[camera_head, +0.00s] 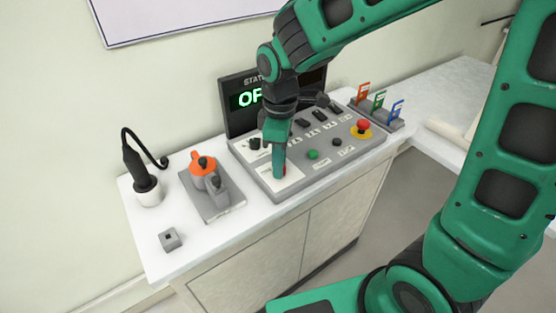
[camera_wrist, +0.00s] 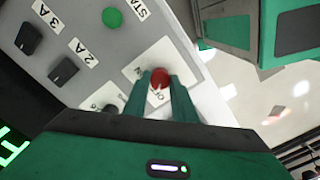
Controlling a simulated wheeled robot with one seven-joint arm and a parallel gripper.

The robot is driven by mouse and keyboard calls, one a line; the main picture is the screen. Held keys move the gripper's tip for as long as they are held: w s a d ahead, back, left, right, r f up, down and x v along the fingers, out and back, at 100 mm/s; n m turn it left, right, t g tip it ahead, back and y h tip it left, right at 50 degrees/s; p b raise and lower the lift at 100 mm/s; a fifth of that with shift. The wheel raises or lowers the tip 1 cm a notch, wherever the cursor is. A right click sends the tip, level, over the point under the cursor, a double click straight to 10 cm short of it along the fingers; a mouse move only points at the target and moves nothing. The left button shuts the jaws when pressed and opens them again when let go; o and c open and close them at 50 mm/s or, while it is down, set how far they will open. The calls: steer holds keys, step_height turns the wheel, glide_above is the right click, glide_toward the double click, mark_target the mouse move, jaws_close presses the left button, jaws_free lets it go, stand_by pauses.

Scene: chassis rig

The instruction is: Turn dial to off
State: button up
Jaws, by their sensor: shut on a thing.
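My gripper (camera_wrist: 160,82) points down at the front left of the grey control panel (camera_head: 318,178), with its two green fingers shut on a red dial (camera_wrist: 159,77). The dial sits on a white plate (camera_wrist: 182,57) with ON and OFF lettering. In the head view my gripper (camera_head: 281,172) hides most of the dial. Which way the dial points is hard to tell. The status display (camera_head: 240,98) behind the panel shows green letters beginning "OF"; my arm covers the rest.
The panel also has a green button (camera_head: 313,155), a red emergency knob (camera_head: 363,127) and several black switches. Left of it stand a grey block with an orange handle (camera_head: 203,170), a black tool in a white holder (camera_head: 147,190) and a small grey block (camera_head: 170,239). Coloured tags stand at right.

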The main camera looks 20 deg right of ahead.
steer(key=shift+w+d, duration=0.15)
steer(key=o, duration=1)
steer(key=shift+o, duration=0.2)
steer(key=shift+r, duration=0.15)
step_height(320, 180, up, 10)
steer(key=shift+r, duration=0.25)
